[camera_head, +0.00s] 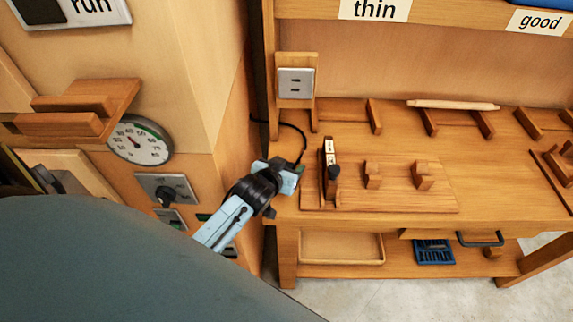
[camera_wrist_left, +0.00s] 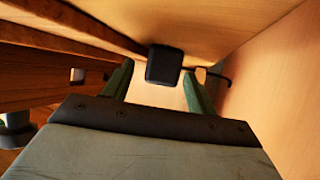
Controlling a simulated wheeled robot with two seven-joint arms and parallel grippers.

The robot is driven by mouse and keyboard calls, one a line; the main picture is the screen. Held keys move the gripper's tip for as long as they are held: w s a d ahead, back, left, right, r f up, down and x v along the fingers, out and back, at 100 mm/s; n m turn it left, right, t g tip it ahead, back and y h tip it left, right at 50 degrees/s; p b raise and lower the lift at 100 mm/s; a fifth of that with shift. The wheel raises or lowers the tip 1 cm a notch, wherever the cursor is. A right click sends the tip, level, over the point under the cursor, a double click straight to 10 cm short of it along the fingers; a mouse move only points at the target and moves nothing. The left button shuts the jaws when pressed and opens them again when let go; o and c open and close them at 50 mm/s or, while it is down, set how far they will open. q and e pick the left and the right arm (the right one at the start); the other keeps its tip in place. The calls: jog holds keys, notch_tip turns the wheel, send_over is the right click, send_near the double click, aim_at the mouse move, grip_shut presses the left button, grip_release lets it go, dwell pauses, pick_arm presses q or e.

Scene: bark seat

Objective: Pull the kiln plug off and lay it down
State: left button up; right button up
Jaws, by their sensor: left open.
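The kiln plug, a small black block (camera_wrist_left: 163,65), shows in the left wrist view between and just beyond my fingertips. A thin black cord runs behind the finger at right. My left gripper (camera_wrist_left: 160,88) is open, with a green finger on each side of the plug and a visible gap. In the head view my left gripper (camera_head: 292,170) is low at the bench's left end, beside the dark cord (camera_head: 303,140); the plug itself is not clear there. The wall socket (camera_head: 295,82) shows bare slots. I cannot tell whether the plug rests on the bench. My right gripper is out of view.
The kiln cabinet with a dial (camera_head: 140,140) and a switch plate (camera_head: 168,189) is close on the left. A rolling-pin-like rod (camera_head: 453,105) lies at the back.

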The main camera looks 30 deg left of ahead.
pick_arm(q)
jog(key=shift+s, duration=0.1)
jog(key=p+v, duration=0.2)
jog(key=v, duration=1.1)
jog(key=shift+s, duration=0.2)
jog(key=s+d+m+g+h, duration=0.2)
jog(key=s+d+m+g, duration=0.25)
jog(key=s+g, duration=0.6)
jog(key=s+f, duration=0.3)
jog(key=f, duration=1.1)
jog(key=s+f, duration=0.3)
jog(key=f, duration=1)
jog(key=s+a+f, duration=0.2)
jog(key=s+f, duration=1.1)
jog(key=s, duration=0.2)
jog(key=shift+f, duration=0.25)
